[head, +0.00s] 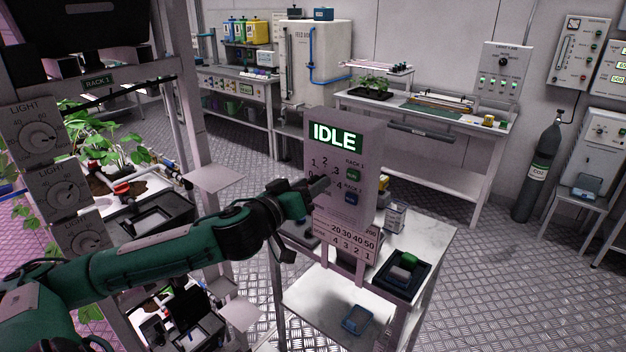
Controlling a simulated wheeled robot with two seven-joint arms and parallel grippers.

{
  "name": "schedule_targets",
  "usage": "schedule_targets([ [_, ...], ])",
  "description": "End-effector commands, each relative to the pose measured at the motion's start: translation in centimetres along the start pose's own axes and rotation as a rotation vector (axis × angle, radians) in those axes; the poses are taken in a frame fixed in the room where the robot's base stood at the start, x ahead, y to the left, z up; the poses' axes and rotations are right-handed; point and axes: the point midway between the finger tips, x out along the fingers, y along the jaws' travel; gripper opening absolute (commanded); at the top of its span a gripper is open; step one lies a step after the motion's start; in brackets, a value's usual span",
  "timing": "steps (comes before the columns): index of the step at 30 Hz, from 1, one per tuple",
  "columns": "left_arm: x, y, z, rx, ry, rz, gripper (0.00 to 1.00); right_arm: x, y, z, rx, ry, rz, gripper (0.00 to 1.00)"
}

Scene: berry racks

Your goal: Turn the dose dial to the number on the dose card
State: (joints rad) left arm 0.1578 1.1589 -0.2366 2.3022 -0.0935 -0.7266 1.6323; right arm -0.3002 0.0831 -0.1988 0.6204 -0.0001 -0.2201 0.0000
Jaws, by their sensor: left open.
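The grey dosing panel (368,138) stands on a small white table, and its green-lit screen (335,136) reads IDLE. Below the screen, the numbers 1 to 4 (325,161) are printed around the dose dial. My left gripper (322,187) is open in front of the dial and covers most of it, so the pointer's setting cannot be read. I cannot tell whether the fingers touch the dial.
Green and blue rack buttons (352,174) sit right of the dial. A dark tray (405,273) with a green-topped block is on the table's front right. A plant rack with light dials (38,130) stands at left.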

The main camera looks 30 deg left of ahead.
Motion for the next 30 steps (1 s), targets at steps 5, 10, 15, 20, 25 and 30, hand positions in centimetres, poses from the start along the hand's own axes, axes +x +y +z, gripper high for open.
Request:
schedule_targets([
  [5,1.02,0.11,-0.10,0.000,0.000,0.001,0.49,-0.53,-0.08,-0.04,0.000,0.000,-0.001,0.36],
  [10,1.31,0.09,0.05,0.000,-0.001,0.002,0.49,-0.58,-0.31,-0.09,0.001,0.000,-0.003,0.36],
  [15,1.32,0.09,0.08,0.000,-0.001,0.002,0.49,-0.56,-0.58,-0.14,0.002,0.001,-0.006,0.36],
  [20,1.31,0.09,0.07,0.000,-0.001,0.002,0.28,-0.56,-0.61,-0.14,0.001,0.001,-0.007,0.36],
  [25,1.31,0.08,0.06,0.000,-0.001,0.002,0.05,-0.56,-0.60,-0.14,0.001,0.001,-0.007,0.36],
  [30,1.30,0.08,0.06,0.011,-0.001,0.001,0.05,-0.58,-0.51,-0.12,0.000,0.001,-0.006,0.36],
])
